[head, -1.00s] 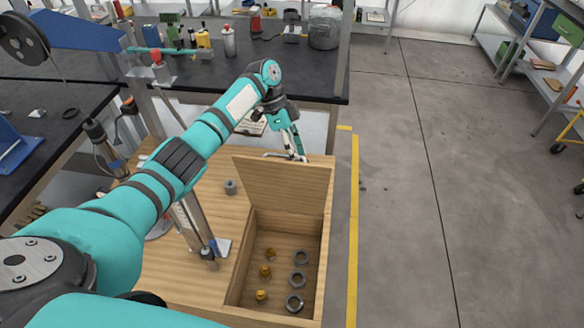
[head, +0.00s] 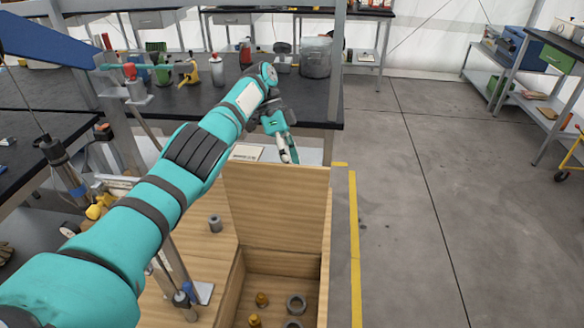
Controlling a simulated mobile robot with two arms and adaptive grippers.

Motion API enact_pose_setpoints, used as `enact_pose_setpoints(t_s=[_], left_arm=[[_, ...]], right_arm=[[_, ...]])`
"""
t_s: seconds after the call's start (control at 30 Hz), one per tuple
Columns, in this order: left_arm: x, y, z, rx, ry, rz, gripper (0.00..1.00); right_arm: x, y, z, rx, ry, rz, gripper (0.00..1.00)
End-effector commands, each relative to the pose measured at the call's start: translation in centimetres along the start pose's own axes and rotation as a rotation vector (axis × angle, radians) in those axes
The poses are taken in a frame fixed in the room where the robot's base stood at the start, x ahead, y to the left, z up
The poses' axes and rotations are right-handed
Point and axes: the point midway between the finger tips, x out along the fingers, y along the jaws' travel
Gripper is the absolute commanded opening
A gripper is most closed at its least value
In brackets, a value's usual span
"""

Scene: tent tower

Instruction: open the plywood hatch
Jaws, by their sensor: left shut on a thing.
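The plywood hatch (head: 278,208) stands raised, close to upright, at the far edge of the opening in the wooden bench top. The compartment (head: 282,264) below it is uncovered and holds brass-coloured pieces (head: 262,299) and grey rings (head: 296,304). My left gripper (head: 289,155) is at the hatch's top edge, on its far side, and is shut on the hatch. The exact grip is partly hidden behind the panel. My right gripper is not in view.
A small grey cylinder (head: 215,223) stands on the wooden top left of the hatch. A black bench (head: 310,105) with bottles and a grey pot (head: 316,58) lies behind. Clear concrete floor (head: 400,220) with a yellow line (head: 353,240) is to the right.

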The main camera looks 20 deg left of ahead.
Motion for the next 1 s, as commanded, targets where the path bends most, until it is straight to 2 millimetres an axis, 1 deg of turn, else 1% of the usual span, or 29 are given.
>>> enact_pose_setpoints(t_s=[0.03,0.27,0.3,0.4,0.77,1.0], left_arm=[[0.1,-0.1,0.8,-0.013,-0.010,0.003,0.00],[0.1,-0.1,0.8,-0.014,-0.011,0.005,0.00],[0.1,-0.1,0.9,-0.014,-0.012,0.005,0.23],[0.1,-0.1,0.7,-0.012,-0.010,0.004,0.34],[-0.4,0.1,0.2,-0.004,-0.004,-0.001,0.34],[-2.1,0.9,-0.3,-0.005,-0.007,-0.004,0.34]], right_arm=[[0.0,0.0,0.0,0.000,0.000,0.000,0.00],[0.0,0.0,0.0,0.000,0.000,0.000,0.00],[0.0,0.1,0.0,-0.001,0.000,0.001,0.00],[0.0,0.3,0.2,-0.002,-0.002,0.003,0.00],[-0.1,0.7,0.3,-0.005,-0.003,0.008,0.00],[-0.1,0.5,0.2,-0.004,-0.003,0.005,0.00]])
